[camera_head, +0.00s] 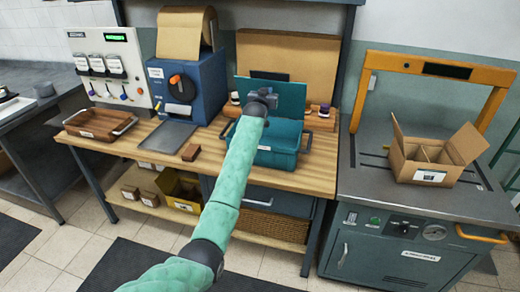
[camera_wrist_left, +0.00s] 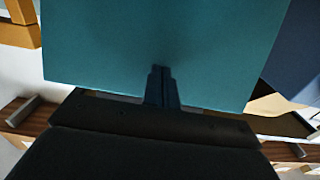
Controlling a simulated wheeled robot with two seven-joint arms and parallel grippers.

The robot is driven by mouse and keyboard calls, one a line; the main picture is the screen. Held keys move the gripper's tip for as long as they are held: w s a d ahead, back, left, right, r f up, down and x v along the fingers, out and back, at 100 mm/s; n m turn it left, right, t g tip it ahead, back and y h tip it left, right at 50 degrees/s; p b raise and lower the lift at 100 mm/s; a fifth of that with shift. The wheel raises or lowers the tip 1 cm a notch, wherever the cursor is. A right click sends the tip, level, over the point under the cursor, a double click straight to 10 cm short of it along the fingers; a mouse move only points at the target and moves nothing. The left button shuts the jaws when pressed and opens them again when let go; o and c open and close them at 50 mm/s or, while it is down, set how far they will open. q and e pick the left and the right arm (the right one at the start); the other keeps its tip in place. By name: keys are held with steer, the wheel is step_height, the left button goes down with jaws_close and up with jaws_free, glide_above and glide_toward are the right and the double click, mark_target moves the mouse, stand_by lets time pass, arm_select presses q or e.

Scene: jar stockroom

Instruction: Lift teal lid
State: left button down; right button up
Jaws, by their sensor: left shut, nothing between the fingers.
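The teal lid (camera_head: 290,97) stands raised, roughly upright, at the back of the teal box (camera_head: 283,158) on the wooden bench. The lid also fills the upper middle of the left wrist view (camera_wrist_left: 150,35) as a flat panel. My left gripper (camera_head: 264,95) is in front of the lid, and its arm hides part of the box. In the left wrist view its fingers (camera_wrist_left: 160,72) are together and empty, pointing at the lid's face; I cannot tell whether they touch it. My right gripper is not in view.
On the bench (camera_head: 150,140) are a wooden tray (camera_head: 100,123), a blue machine (camera_head: 190,85) and a small brown block (camera_head: 190,152). A cardboard panel (camera_head: 290,50) stands behind the lid. An open carton (camera_head: 435,160) sits on the steel counter at the right.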

arm_select(q)
steer(key=shift+w+d, duration=0.2)
steer(key=shift+w, duration=0.45)
steer(key=shift+b, duration=0.3)
steer(key=shift+w+d+f+b, duration=0.15)
steer(key=shift+w+b, duration=0.2)
steer(key=shift+w, duration=0.1)
steer(key=shift+w+d+f+b, duration=0.1)
steer(key=shift+w+f+b, duration=0.05)
steer(key=shift+w+b, duration=0.25)
steer(key=shift+b+x, duration=0.65)
steer(key=shift+x, duration=0.4)
steer(key=shift+f, duration=0.1)
steer(key=shift+f, duration=0.1)
